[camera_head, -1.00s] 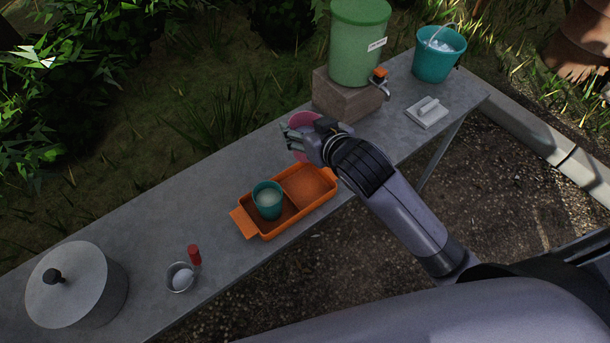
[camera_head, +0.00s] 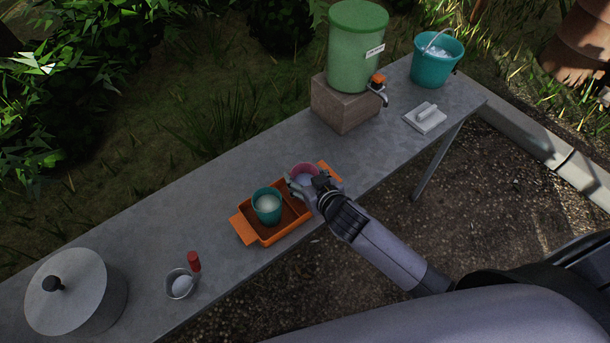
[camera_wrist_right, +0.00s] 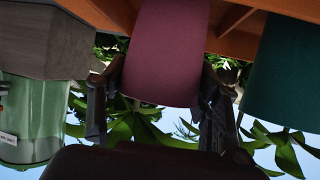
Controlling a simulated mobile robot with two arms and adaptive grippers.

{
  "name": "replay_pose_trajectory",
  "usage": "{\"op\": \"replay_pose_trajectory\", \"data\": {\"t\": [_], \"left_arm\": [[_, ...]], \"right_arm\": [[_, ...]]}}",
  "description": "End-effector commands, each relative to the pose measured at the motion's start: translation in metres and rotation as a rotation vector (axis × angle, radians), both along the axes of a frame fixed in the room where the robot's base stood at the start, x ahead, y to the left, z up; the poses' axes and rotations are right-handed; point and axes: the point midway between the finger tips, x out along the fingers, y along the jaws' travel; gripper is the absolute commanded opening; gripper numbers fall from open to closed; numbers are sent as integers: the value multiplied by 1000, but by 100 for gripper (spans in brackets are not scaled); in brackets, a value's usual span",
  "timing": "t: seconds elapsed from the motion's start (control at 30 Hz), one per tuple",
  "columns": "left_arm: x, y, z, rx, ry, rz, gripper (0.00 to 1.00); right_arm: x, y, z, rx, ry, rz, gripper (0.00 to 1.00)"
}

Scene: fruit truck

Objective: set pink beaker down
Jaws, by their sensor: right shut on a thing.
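The pink beaker (camera_head: 304,170) is at the right end of the orange tray (camera_head: 243,229) in the head view, with its open top up. My right gripper (camera_head: 308,186) is shut on it from the near side, and its fingers hide part of the beaker. The wrist view, which looks upside down, shows the pink beaker (camera_wrist_right: 167,52) between the two fingers (camera_wrist_right: 157,100). I cannot tell whether its base touches the tray floor. A teal beaker (camera_head: 267,210) with pale contents stands in the tray, left of the pink one. My left gripper is not in view.
A green dispenser (camera_head: 355,48) with a tap stands on a block (camera_head: 343,108) at the back. A teal bucket (camera_head: 436,62) and a flat white tool (camera_head: 425,118) are farther right. A lidded pot (camera_head: 76,287) and small metal cup (camera_head: 180,285) stand left.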

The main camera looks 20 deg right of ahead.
Motion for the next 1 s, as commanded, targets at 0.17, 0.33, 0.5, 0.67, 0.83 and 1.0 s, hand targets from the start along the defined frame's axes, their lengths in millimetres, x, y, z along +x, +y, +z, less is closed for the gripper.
{"op": "replay_pose_trajectory", "data": {"t": [0.17,0.33,0.5,0.67,0.83,1.0], "left_arm": [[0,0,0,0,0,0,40],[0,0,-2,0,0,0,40],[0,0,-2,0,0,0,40],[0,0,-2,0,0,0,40],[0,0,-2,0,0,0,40],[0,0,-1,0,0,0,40]], "right_arm": [[1,0,0,1,-4,1,20],[0,0,-3,1,-3,1,20],[0,0,-3,0,-1,1,66],[0,0,-3,0,-1,1,77],[0,0,-3,-1,-1,0,79],[0,0,-2,-1,-1,0,79]]}}
